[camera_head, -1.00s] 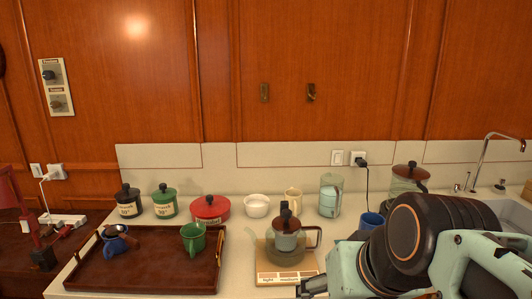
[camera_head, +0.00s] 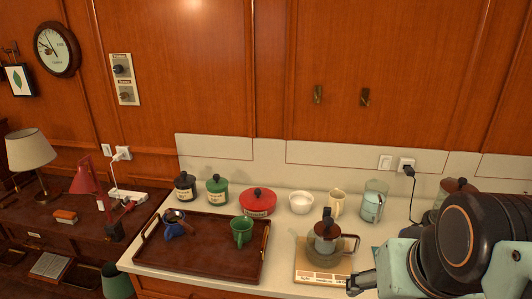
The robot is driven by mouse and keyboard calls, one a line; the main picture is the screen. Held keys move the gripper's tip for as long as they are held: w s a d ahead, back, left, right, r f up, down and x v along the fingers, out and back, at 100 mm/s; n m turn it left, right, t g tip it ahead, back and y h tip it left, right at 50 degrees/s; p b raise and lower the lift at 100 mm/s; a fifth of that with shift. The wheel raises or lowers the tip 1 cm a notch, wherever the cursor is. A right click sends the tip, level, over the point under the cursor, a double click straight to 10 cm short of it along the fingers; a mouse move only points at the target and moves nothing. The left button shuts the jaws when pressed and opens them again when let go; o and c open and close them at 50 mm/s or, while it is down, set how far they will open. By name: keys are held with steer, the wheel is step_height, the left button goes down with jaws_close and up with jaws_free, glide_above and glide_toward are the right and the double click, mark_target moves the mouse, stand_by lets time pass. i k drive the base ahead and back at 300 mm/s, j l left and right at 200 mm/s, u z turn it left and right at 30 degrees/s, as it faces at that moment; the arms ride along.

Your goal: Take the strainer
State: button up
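What looks like the strainer (camera_head: 186,226), with a brown handle, rests at the blue mug (camera_head: 173,231) on the left part of the brown tray (camera_head: 205,262). Its bowl is small and dark, and I cannot tell exactly how it sits on the mug. A green mug (camera_head: 242,231) stands on the tray to its right. My gripper (camera_head: 360,284) is at the lower right, beside the teapot and well away from the tray. Its dark fingers are small in view, so whether they are open does not show.
A glass teapot (camera_head: 327,240) stands on a labelled board (camera_head: 311,274) between my gripper and the tray. Behind are black and green canisters, a red pot (camera_head: 258,202), a white bowl (camera_head: 301,202) and a cream jug (camera_head: 338,203). A desk with a lamp (camera_head: 30,152) is left.

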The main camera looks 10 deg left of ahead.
mark_target(174, 217)
steer(key=u, duration=1.35)
steer(key=i+j+z, duration=0.25)
steer(key=i+j, duration=0.75)
steer(key=i, duration=0.15)
steer(key=j+z, duration=0.1)
steer(key=z, duration=0.35)
steer(key=j+z, duration=0.1)
steer(key=z, duration=0.35)
steer(key=j+z, duration=0.15)
steer(key=z, duration=0.3)
steer(key=k+j+z, duration=0.2)
steer(key=j, duration=0.25)
steer(key=k+j+z, duration=0.25)
steer(key=j, duration=0.15)
steer(key=k+j+z, duration=0.2)
steer(key=j, duration=0.2)
steer(key=i+l+u, duration=0.1)
steer(key=i+l, duration=0.15)
steer(key=i+l+u, duration=0.15)
steer(key=l, duration=0.3)
steer(key=i, duration=0.1)
